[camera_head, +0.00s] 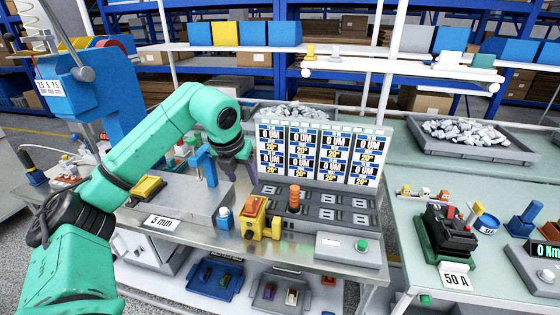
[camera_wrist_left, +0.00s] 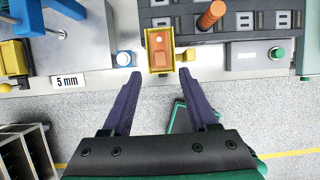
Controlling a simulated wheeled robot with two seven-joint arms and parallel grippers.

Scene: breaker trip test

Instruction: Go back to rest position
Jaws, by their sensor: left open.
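My left arm (camera_head: 150,150) is green and reaches in from the left over the test bench. Its gripper (camera_head: 241,176) points down beside the display panel. In the left wrist view the two dark fingers (camera_wrist_left: 159,76) are spread wide, with nothing between them. The yellow fixture with an orange block (camera_head: 253,214) stands just ahead of the fingertips, apart from them; it also shows in the left wrist view (camera_wrist_left: 160,50). My right gripper is in neither view.
The panel with several 0 UM readouts (camera_head: 320,153) stands behind a grey slotted base. A green-button box (camera_head: 345,248) is at the right. The floor shows before the bench.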

